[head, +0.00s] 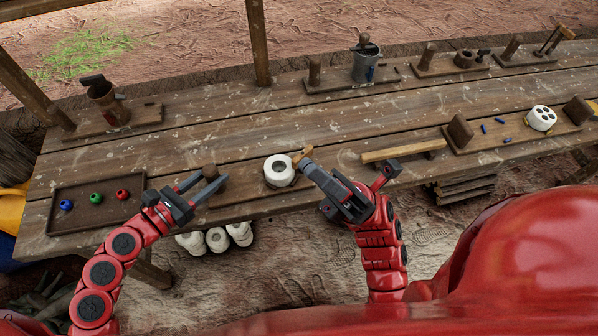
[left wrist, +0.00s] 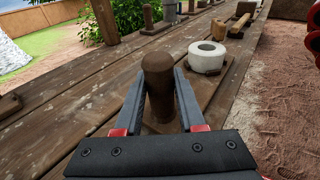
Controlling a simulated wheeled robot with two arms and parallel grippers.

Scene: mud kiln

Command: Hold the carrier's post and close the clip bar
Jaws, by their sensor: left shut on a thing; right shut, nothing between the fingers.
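The carrier's post (head: 210,171) is a dark brown upright cylinder on a wooden board (left wrist: 217,101). My left gripper (head: 208,184) is shut on the post; the left wrist view shows a finger on each side of the post (left wrist: 159,85). A white ring-shaped piece (head: 279,171) sits on the board to the right of the post. A short tan wooden piece (head: 301,155), possibly the clip bar, stands just right of the white piece. My right gripper (head: 309,168) is shut and empty at this tan piece; whether they touch is unclear.
A tray (head: 63,226) with red, green and blue balls lies at the left. A wooden bar (head: 403,151) lies right of my right gripper. Another board (head: 466,143) carries blocks, a white holed piece and blue pegs. More stations, including a metal bucket (head: 366,66), line the back edge.

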